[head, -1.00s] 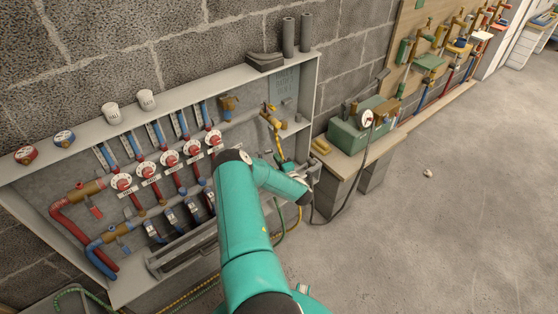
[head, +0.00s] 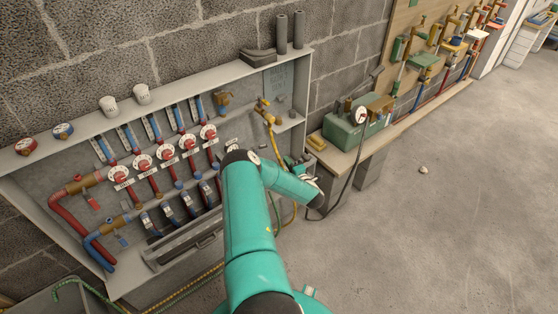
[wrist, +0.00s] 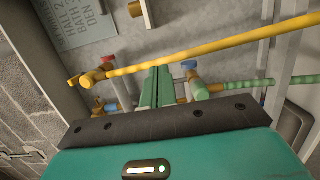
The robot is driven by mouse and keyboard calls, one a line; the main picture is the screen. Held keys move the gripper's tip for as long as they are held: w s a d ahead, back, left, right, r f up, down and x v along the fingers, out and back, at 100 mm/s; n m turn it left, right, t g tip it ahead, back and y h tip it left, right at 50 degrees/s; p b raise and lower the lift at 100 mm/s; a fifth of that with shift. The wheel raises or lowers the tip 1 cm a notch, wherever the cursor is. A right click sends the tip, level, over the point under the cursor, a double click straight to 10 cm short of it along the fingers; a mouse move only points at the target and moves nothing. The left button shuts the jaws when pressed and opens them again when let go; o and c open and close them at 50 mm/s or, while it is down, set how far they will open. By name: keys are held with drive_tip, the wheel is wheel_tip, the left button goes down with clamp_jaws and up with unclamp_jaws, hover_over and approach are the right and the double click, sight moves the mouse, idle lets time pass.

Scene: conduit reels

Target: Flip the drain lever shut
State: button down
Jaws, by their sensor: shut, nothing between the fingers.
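My gripper (wrist: 157,86) shows in the wrist view as two green fingers, pressed together and empty. Just right of the fingertips is a brass fitting with a blue handle (wrist: 191,68), joined to a green hose (wrist: 238,88). Left of and beyond the fingers is a small red handle (wrist: 108,60). I cannot tell which handle is the drain lever. A yellow hose (wrist: 215,46) crosses above the fingers from a brass tap (wrist: 95,78). In the head view my arm reaches to the cabinet's right end and hides the fittings there.
The grey cabinet (head: 293,80) holds red dial valves (head: 187,143) and several blue pipes. To its right stands a wooden bench (head: 338,158) with a green toolbox (head: 345,132) and a dark hanging cable (head: 352,178). The floor (head: 450,230) at right is open.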

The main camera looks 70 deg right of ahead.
drive_tip(key=shift+s+f, duration=0.1)
drive_tip(key=shift+s, duration=1.95)
